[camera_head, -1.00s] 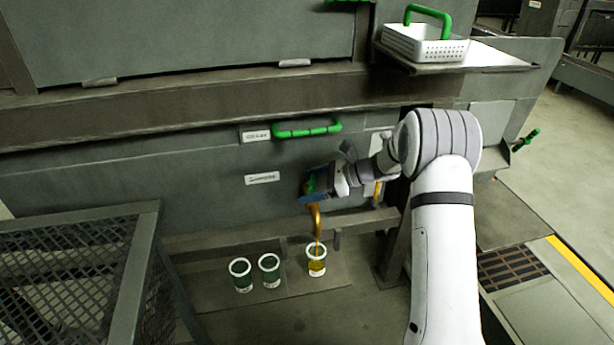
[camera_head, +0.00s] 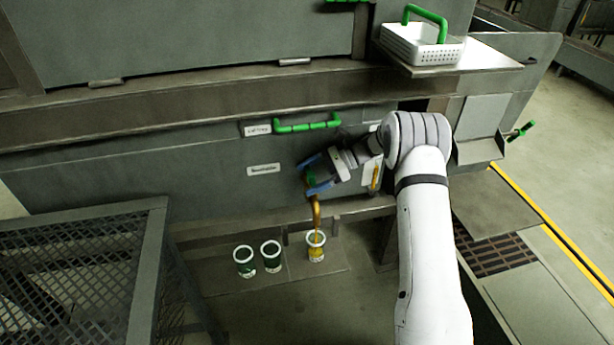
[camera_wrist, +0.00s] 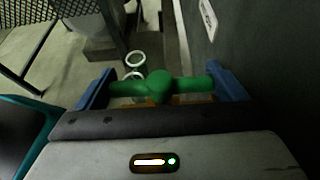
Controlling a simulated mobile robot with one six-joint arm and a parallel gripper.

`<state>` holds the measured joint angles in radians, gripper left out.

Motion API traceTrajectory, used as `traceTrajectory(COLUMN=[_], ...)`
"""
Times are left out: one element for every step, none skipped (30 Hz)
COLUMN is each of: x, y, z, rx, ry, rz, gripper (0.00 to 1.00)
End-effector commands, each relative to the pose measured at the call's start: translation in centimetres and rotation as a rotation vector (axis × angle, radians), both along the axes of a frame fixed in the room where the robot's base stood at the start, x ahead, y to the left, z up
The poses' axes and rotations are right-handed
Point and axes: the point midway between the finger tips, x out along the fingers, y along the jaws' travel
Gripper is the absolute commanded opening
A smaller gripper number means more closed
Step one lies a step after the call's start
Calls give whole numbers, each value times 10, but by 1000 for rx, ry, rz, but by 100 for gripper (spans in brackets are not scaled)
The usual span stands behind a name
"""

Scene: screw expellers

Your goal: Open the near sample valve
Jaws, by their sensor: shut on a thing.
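The valve's green handle (camera_head: 311,173) sits on the machine's lower front, with a brass spout (camera_head: 316,208) below it. My gripper (camera_head: 311,178) is at the handle, its blue fingers on either side of it. The wrist view shows the green T-shaped handle (camera_wrist: 160,88) between the two blue fingers, and my gripper (camera_wrist: 162,90) is shut on it. A thin amber stream runs from the spout into a white-rimmed cup (camera_head: 316,253) with yellow-amber contents. The valve body is mostly hidden by my gripper.
Two cups with dark green contents (camera_head: 244,268) (camera_head: 271,263) stand left of it on the low shelf (camera_head: 225,291). A green rail handle (camera_head: 306,126) is above. A mesh guard (camera_head: 75,255) stands at left. A white basket (camera_head: 423,52) sits on the upper shelf.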

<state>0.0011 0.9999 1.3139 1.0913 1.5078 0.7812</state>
Motion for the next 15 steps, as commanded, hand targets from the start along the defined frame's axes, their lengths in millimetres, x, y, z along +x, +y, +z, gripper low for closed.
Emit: traceTrajectory(x=[-5, -5, -5, -5, -5, -5, -5, -4, -4, -4, -4, -3, -2, -2, 0], y=[-1, -1, -1, -1, -1, -1, -1, -1, -1, -1, -1, -2, -3, -6, -10], z=[-5, -5, -5, -5, -5, -5, -4, -4, -4, -4, -3, -2, -1, 0, 2], rx=[-3, -3, -3, -3, -3, -2, -3, -3, -3, -2, -3, -3, -3, -3, -3], ry=[16, 16, 16, 16, 16, 15, 14, 13, 13, 12, 11, 10, 9, 9, 9], rz=[11, 11, 11, 11, 11, 10, 9, 10, 9, 8, 7, 7, 6, 6, 5], gripper=[68, 68, 68, 93, 95, 98, 100, 100, 100, 100, 100, 100, 100, 100, 100])
